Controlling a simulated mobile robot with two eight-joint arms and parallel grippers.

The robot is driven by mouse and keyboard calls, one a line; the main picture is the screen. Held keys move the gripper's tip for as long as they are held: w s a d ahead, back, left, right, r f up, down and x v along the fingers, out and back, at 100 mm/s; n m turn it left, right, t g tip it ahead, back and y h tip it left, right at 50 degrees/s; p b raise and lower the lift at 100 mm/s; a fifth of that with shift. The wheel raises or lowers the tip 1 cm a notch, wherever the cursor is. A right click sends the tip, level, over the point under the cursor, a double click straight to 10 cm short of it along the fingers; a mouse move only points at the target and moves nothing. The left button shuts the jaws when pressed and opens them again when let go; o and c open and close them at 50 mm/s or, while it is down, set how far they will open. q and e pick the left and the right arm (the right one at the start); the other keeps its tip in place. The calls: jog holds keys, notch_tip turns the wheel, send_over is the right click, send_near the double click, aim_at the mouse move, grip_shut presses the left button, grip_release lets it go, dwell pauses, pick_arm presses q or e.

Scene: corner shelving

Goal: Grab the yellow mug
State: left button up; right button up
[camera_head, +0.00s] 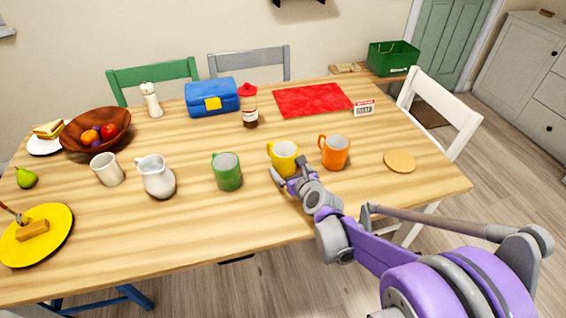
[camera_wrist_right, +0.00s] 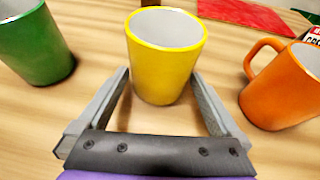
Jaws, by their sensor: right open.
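The yellow mug (camera_head: 285,160) stands upright on the wooden table, between a green mug (camera_head: 227,172) and an orange mug (camera_head: 334,152). My right gripper (camera_head: 284,178) is at the near side of the yellow mug, low over the table. In the right wrist view the yellow mug (camera_wrist_right: 165,60) stands just ahead, between the tips of the open fingers (camera_wrist_right: 163,88). I cannot tell whether the fingers touch it. The mug's handle shows on its left side in the head view. My left gripper is not in view.
The green mug (camera_wrist_right: 35,45) and orange mug (camera_wrist_right: 283,88) flank the gripper closely. A white pitcher (camera_head: 157,177) and white mug (camera_head: 108,170) stand further left. A small jar (camera_head: 250,117) and red mat (camera_head: 312,100) lie behind. A round coaster (camera_head: 400,162) is at right.

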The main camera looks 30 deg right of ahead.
jog(key=x, duration=0.4)
jog(key=shift+s+b, duration=0.1)
jog(key=shift+b, duration=0.2)
jog(key=c, duration=1.4)
